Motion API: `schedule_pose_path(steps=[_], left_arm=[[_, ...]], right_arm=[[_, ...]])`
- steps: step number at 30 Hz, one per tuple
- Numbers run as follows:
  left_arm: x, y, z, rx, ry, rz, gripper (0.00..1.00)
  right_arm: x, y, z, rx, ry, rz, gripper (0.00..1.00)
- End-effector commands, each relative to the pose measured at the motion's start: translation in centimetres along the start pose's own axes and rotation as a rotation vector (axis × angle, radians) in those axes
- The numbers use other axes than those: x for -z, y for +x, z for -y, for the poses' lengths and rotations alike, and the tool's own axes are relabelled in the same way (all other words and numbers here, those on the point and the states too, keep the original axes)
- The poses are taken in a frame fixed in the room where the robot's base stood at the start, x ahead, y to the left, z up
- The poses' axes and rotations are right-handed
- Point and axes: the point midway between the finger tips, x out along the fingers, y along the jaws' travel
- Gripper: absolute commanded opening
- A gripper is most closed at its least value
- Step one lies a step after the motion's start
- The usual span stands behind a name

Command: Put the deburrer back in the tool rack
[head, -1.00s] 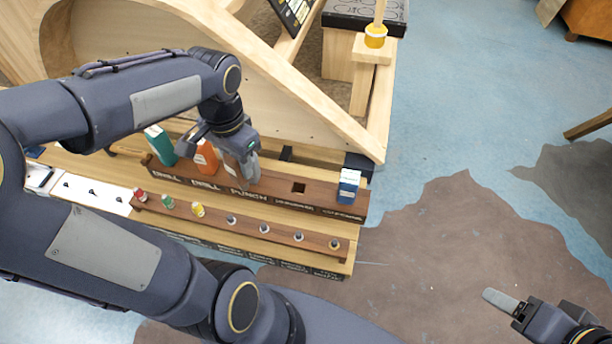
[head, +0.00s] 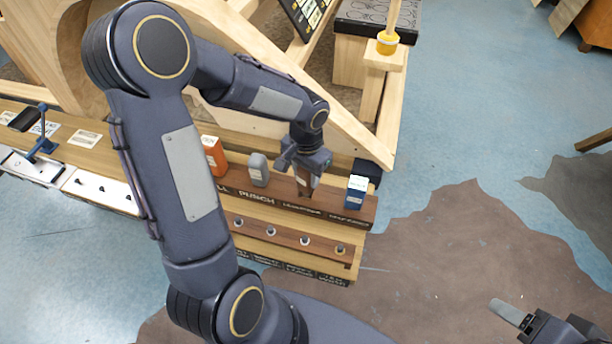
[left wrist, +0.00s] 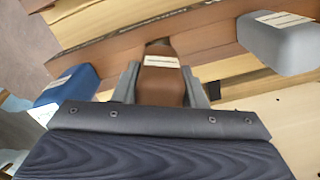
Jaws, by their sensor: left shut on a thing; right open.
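The brown deburrer (head: 306,185) is in my left gripper (head: 304,172), above the slot between the grey tool and the blue tool in the dark wooden tool rack (head: 335,211). In the left wrist view, my left gripper's fingers (left wrist: 162,88) are shut on the brown deburrer (left wrist: 161,70), which has a white label. Its narrow end meets the rack board (left wrist: 205,35); how deep it sits in the slot I cannot tell. My right gripper (head: 528,318) is open and empty at the lower right, over the floor, partly cut off by the frame.
The grey tool (head: 258,169) stands left of the deburrer and the blue tool (head: 356,192) right of it. An orange tool (head: 214,155) is farther left. A lower strip (head: 290,238) holds small bits. A sloping wooden frame (head: 350,135) rises behind the rack.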

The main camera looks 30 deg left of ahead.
Motion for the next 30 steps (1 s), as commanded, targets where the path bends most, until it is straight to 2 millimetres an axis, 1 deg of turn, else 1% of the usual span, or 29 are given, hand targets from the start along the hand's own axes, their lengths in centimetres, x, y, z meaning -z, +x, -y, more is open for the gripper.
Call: schedule_pose_path(steps=[1,3,10,17,18,21,23,30], left_arm=[[-0.1,0.9,0.0,-0.002,-0.001,0.003,0.06],[-0.1,1.4,0.0,-0.001,0.0,0.001,0.06],[0.0,1.4,0.0,-0.001,0.0,-0.001,0.06],[0.0,2.2,0.0,-0.001,-0.001,-0.001,0.06],[-0.1,2.1,0.0,-0.001,-0.001,0.0,0.41],[-0.1,2.0,0.0,-0.001,-0.001,0.0,0.54],[-0.1,2.0,0.0,-0.001,-0.001,0.0,0.6],[-0.1,2.0,0.0,-0.001,0.0,0.0,0.6]], right_arm=[[0.0,0.1,0.0,0.0,0.0,0.0,0.64],[0.0,0.1,0.0,0.0,0.0,0.0,0.64],[-0.1,0.1,-0.1,0.0,0.0,0.0,0.64],[-0.4,0.8,-0.3,0.0,0.0,0.0,0.64],[-0.3,0.7,-0.3,0.0,0.0,0.0,0.64],[-0.3,0.6,-0.3,0.0,0.0,0.0,0.64],[-0.3,0.6,-0.3,0.0,0.0,0.0,0.64],[-0.3,0.6,-0.3,0.0,0.0,0.0,0.64]])
